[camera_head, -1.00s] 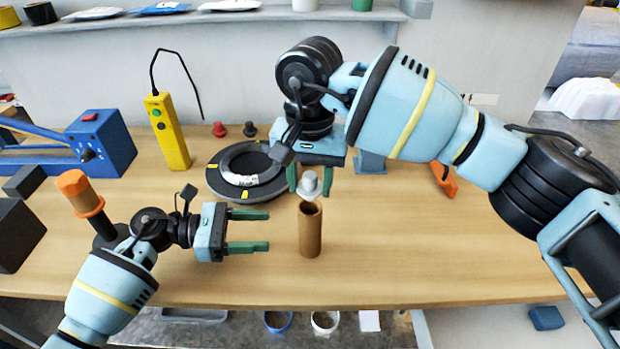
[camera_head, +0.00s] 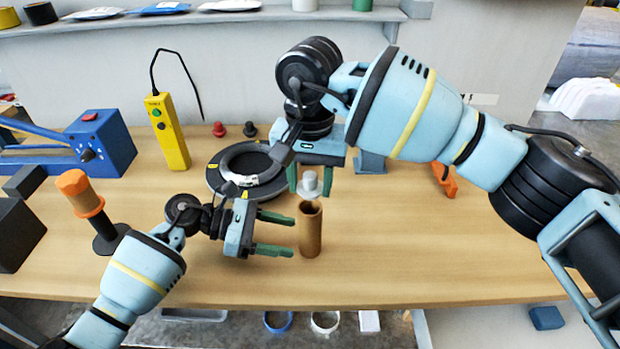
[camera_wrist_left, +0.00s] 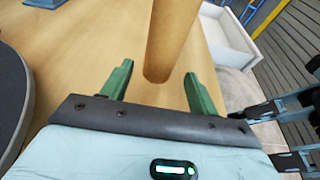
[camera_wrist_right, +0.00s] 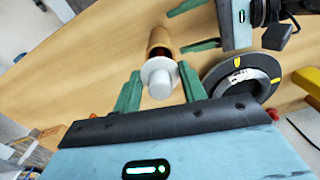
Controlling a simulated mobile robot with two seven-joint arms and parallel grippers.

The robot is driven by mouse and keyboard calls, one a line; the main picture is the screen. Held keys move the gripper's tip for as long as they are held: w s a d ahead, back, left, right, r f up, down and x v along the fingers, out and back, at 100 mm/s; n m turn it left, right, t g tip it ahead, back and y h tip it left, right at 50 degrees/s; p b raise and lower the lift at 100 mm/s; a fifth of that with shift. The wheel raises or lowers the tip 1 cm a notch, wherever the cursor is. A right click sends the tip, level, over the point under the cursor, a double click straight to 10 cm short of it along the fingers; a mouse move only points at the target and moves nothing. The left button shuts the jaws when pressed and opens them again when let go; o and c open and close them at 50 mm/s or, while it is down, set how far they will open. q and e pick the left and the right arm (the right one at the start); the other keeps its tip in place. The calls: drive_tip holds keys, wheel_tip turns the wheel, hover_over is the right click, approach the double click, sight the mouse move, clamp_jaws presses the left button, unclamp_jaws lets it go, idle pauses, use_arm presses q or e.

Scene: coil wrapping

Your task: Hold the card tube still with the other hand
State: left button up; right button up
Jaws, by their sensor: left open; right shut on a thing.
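The brown card tube (camera_head: 310,233) stands upright on the wooden table. My left gripper (camera_head: 291,234) is open, its green fingers level and pointing at the tube from the left. In the left wrist view the tube (camera_wrist_left: 166,40) stands just past the fingertips, in line with the gap between them (camera_wrist_left: 157,80). My right gripper (camera_head: 310,186) is shut on a pale grey flanged plug (camera_head: 309,184) above the tube's open top. The plug also shows between the fingers in the right wrist view (camera_wrist_right: 160,78), with the tube mouth (camera_wrist_right: 159,50) visible beyond it.
A yellow pendant control (camera_head: 168,132), a blue lever machine (camera_head: 100,142) and an orange-topped post (camera_head: 80,195) stand to the left.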

sight(304, 239)
use_arm(q)
drive_tip(key=shift+x, duration=2.6)
drive_tip(key=c, duration=0.8)
drive_tip(key=shift+o, duration=0.2)
